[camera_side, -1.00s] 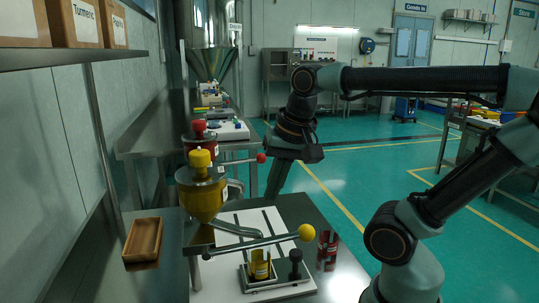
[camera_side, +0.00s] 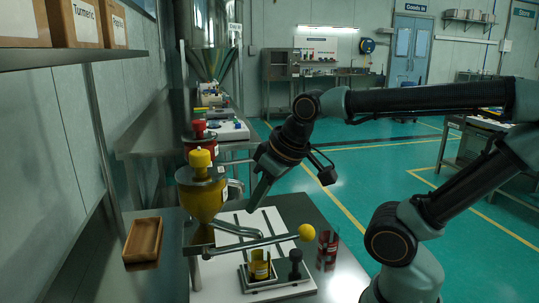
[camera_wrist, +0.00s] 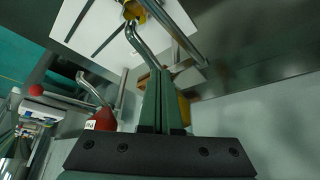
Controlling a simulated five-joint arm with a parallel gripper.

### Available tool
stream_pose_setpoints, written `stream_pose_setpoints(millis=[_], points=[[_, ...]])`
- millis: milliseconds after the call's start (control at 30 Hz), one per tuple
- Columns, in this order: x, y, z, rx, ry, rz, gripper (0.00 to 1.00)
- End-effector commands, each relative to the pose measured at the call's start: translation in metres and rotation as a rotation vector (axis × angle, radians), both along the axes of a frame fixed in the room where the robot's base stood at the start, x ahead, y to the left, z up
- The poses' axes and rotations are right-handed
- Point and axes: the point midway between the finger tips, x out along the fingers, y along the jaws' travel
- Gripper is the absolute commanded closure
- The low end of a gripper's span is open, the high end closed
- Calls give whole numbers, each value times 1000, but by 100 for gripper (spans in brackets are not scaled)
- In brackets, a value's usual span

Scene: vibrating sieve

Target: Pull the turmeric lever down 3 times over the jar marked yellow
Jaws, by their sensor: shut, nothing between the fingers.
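The yellow turmeric dispenser (camera_side: 201,198) stands at the bench's left, with a metal spout (camera_side: 238,230). Its lever (camera_side: 250,243) extends right and slightly upward to a yellow ball (camera_side: 306,232). My gripper (camera_side: 255,202) is shut and empty, tilted down-left behind the lever, right of the yellow dispenser. Its fingers (camera_wrist: 163,75) are together in the wrist view. The jar's label is too small to read.
A red jar (camera_side: 328,245) stands right of the holder, beside a dark knob (camera_side: 295,262). A wooden tray (camera_side: 143,240) lies at left. A red dispenser (camera_side: 198,140) stands behind the yellow one. A shelf (camera_side: 70,58) with boxes hangs above left.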

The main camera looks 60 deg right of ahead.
Motion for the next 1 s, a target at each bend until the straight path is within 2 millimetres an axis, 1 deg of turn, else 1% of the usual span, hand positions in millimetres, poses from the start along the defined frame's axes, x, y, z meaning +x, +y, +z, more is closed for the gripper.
stream_pose_setpoints(millis=[267,367,433,667,1000], points=[[0,-1,1,9,5,-18,100],[-1,-3,4,38,27,-85,100],[-2,-6,7,74,54,-169,100],[-8,-21,24,226,176,-595,100],[-22,-41,54,380,325,-1298,100]])
